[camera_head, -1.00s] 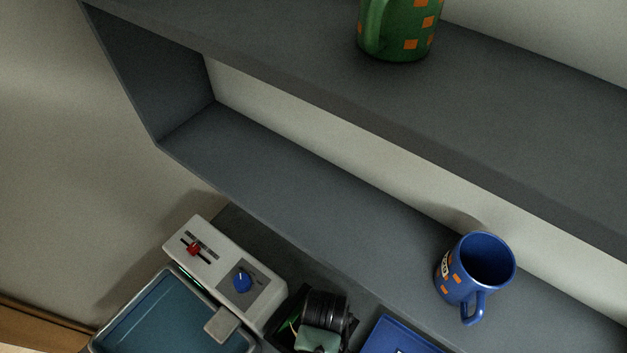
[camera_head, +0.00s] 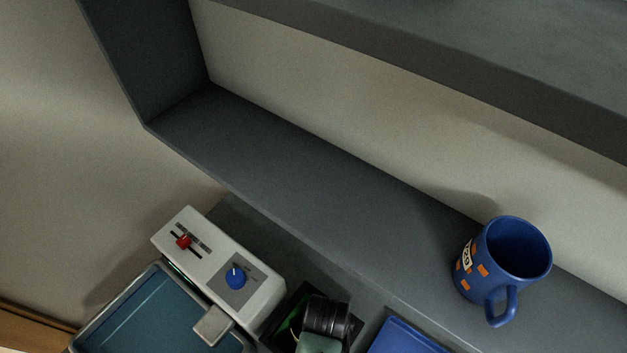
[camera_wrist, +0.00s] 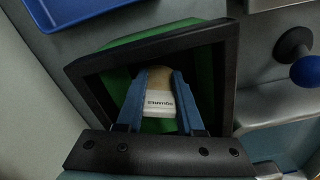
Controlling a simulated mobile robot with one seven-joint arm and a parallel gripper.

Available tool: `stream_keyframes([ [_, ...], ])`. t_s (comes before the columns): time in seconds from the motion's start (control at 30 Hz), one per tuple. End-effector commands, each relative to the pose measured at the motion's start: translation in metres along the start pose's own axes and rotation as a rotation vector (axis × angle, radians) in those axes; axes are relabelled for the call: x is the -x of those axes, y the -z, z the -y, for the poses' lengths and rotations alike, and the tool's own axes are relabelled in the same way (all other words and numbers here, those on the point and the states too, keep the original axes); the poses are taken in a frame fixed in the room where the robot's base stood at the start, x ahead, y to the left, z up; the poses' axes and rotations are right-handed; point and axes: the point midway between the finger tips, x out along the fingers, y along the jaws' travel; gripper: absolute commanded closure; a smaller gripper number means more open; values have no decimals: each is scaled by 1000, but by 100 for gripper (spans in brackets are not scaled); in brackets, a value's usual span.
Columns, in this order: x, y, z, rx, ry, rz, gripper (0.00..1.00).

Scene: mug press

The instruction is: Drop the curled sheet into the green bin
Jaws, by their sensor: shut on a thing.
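The curled sheet (camera_wrist: 160,103) shows in the wrist view as a white piece with dark print and a tan rounded end. My gripper (camera_wrist: 160,76) is shut on it, with one blue finger on each side. The green bin (camera_wrist: 225,85) has a black square rim and green inner walls. The fingers and sheet appear within the bin's opening in this view; how deep they are I cannot tell. In the head view the bin (camera_head: 306,288) is at the bottom, largely covered by my arm, and the fingertips and sheet are hidden.
A white press (camera_head: 215,262) with a red slider and blue knob stands left of the bin, by a teal-lined tray (camera_head: 140,318). A blue tray (camera_head: 405,337) lies to the right. A blue mug (camera_head: 503,268) stands on the grey shelf (camera_head: 300,200) above.

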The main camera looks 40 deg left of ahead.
Motion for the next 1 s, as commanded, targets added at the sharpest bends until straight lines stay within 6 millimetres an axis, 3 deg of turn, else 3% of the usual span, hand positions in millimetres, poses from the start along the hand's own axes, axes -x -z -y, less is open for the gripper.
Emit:
stream_keyframes([
  [0.1,1,0,0,0,0,0,100],
  [0.13,1,0,0,0,0,0,58],
  [0.3,1,0,0,0,0,0,29],
  [0.67,4,0,0,0,-1,0,29],
  [0.83,22,1,-1,1,-3,-3,29],
  [1.0,57,1,-1,0,-5,-4,29],
])
